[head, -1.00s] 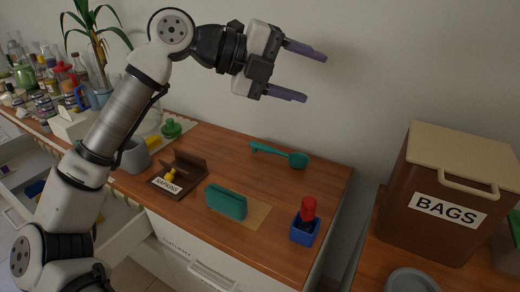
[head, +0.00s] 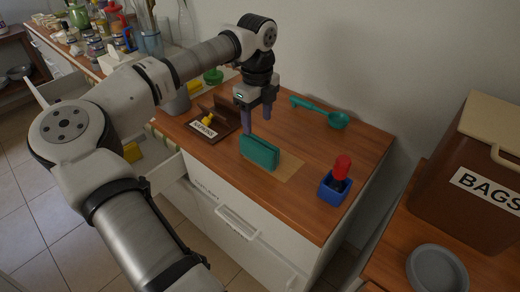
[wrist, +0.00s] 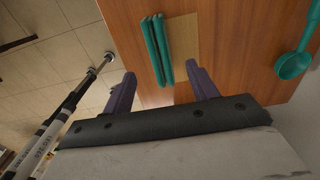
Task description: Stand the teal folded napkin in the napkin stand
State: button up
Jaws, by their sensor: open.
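The teal folded napkin (head: 259,153) stands on its long edge on a tan mat (head: 291,166) in the middle of the counter. My gripper (head: 258,124) is open and empty, pointing down above and just behind the napkin. In the wrist view the napkin's near end lies between my fingers (wrist: 162,76) in the picture; no contact is visible.
A blue holder (head: 333,188) with a red-topped object (head: 342,167) stands right of the napkin. A teal scoop (head: 337,120) lies at the back. A BAGS box (head: 470,165) and grey bowl (head: 437,270) are far right. An open drawer is at left.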

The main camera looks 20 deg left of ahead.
aim_at(259, 141)
jog(key=shift+s+d+f+p, duration=0.15)
jog(key=shift+f+p, duration=0.3)
jog(key=shift+f, duration=1.2)
jog(key=shift+d+f+p, duration=0.15)
jog(key=shift+f+p, duration=0.3)
jog(key=shift+f, duration=1.15)
grip_shut()
